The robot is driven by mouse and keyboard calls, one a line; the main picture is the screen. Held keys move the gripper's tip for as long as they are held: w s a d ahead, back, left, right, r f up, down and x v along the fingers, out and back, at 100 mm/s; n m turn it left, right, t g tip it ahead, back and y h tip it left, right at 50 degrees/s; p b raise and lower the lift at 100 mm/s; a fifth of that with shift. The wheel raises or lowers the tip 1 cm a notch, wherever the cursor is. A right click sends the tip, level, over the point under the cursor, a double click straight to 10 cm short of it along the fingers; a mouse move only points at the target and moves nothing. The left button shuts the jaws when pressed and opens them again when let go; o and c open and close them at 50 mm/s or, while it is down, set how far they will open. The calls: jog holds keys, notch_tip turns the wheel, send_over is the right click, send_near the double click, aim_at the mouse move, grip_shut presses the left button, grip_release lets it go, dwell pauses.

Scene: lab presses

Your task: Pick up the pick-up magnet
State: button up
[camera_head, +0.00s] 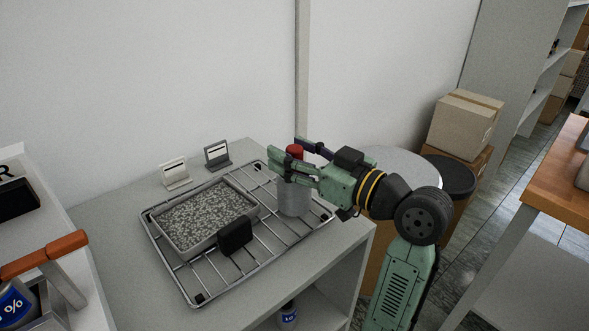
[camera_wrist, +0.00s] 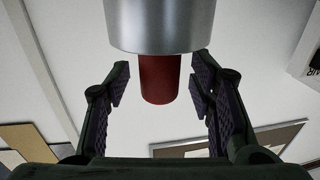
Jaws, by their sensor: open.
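The pick-up magnet appears to be the upright grey metal cylinder with a red top (camera_head: 294,198), standing on the wire rack. My gripper (camera_head: 290,160) is at its upper end, reaching in from the right. One finger crosses in front of the cylinder just below the red top. In the wrist view, which looks inverted, the red part (camera_wrist: 160,78) hangs below the silver body (camera_wrist: 160,25). It shows between the two open fingers of my gripper (camera_wrist: 160,84), with a gap on each side. I see no finger touching it.
The wire rack (camera_head: 189,290) lies on a grey bench (camera_head: 105,208) and bears a tray of grey granules (camera_head: 252,207) and a black block (camera_head: 234,236). Two small card stands (camera_head: 174,174) (camera_head: 217,155) are behind. An orange-handled tool (camera_head: 45,255) is at left.

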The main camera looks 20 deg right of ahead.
jog(key=shift+c, duration=0.2)
jog(key=c, duration=1.1)
jog(key=shift+r, duration=0.1)
